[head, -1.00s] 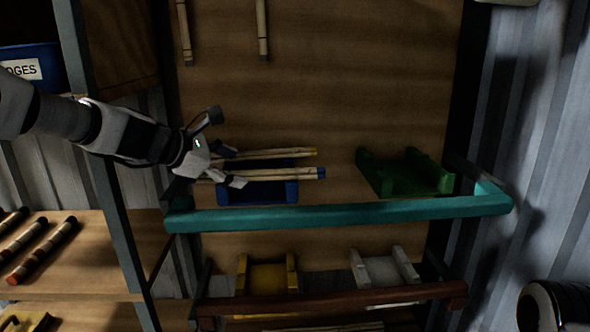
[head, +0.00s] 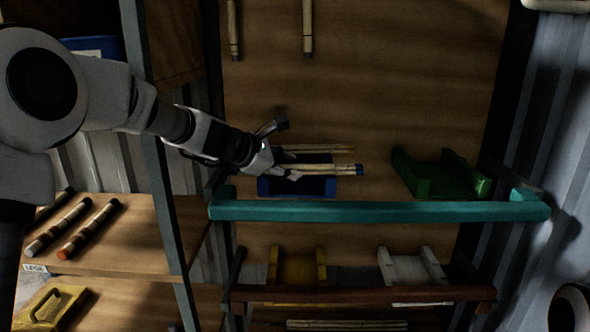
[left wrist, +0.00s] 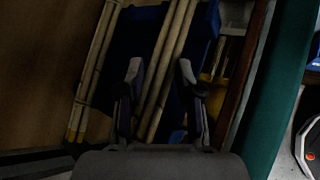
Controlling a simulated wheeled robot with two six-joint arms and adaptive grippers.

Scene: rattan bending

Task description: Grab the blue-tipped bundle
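The blue-tipped bundle (head: 335,169) of pale rods lies across the blue cradle (head: 318,188) on the upper rack, its blue end to the right. A yellow-tipped bundle (head: 330,149) lies behind it, apart. My left gripper (head: 288,167) is at the left part of the blue-tipped bundle. In the left wrist view, my left gripper (left wrist: 162,90) has its fingers apart, with the blue-tipped bundle (left wrist: 170,60) running between them and dark gaps beside it. The yellow-tipped bundle (left wrist: 92,75) is outside the fingers, to the left. My right gripper is not in view.
A teal bar (head: 380,210) runs along the front of the rack. A green cradle (head: 440,178) stands empty to the right. Yellow (head: 298,266) and white (head: 412,268) cradles sit below, behind a brown bar (head: 360,294). A shelf post (head: 158,170) stands left, near my arm.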

